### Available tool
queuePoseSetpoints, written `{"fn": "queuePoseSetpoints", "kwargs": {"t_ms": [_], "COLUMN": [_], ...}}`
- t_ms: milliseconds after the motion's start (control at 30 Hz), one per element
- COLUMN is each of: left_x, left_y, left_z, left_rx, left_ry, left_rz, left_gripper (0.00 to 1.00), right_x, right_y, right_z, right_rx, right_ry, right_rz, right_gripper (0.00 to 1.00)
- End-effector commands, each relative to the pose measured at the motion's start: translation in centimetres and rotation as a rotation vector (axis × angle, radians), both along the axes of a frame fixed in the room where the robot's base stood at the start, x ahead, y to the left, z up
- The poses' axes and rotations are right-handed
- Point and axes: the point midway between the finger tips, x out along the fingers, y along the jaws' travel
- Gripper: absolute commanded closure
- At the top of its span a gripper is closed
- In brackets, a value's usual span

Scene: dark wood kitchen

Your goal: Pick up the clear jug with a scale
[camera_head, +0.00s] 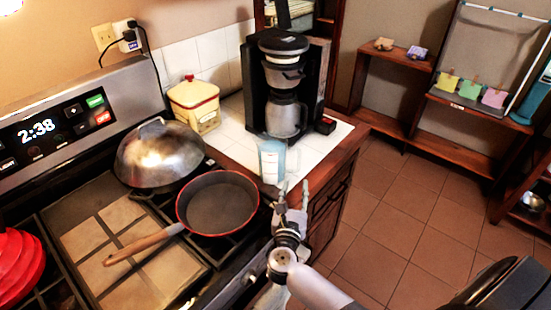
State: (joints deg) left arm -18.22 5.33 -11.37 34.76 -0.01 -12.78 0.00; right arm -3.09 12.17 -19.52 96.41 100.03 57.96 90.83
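The clear jug (271,161) is a pale, see-through container. It stands on the white tiled counter (237,150) near its front edge, in front of the coffee maker. I cannot make out its scale marks at this size. My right gripper (294,184) comes up from the bottom of the view and is just in front of and to the right of the jug. Its two fingers are apart, with nothing seen between them. I cannot tell whether a fingertip touches the jug. My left gripper is not in view.
A black coffee maker (284,55) with a steel carafe (285,117) stands behind the jug. A red-rimmed pan (217,203) and a domed steel lid (160,153) are on the stove at left. A yellow canister (195,104) stands at the back. Tiled floor (400,230) is open at right.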

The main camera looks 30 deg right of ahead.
Motion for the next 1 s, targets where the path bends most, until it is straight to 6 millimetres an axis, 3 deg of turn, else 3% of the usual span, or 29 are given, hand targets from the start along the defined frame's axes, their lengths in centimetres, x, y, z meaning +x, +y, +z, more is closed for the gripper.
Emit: {"fn": "queuePoseSetpoints", "kwargs": {"t_ms": [100,400,700,1000], "left_x": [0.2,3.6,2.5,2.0], "left_y": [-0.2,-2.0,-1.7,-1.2], "left_z": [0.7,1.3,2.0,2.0], "left_rx": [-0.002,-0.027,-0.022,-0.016], "left_ry": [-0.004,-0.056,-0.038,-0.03], "left_rz": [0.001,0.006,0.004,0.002], "left_gripper": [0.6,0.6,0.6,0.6], "right_x": [1.7,3.6,7.0,7.3], "right_y": [-1.3,-2.7,-5.3,-5.6], "right_z": [0.2,0.2,0.2,0.0], "right_rx": [-0.004,-0.003,-0.004,-0.001], "right_ry": [0.0,-0.001,0.0,0.001], "right_rz": [0.001,0.001,0.001,0.001], "right_gripper": [0.67,0.67,0.67,0.67]}}
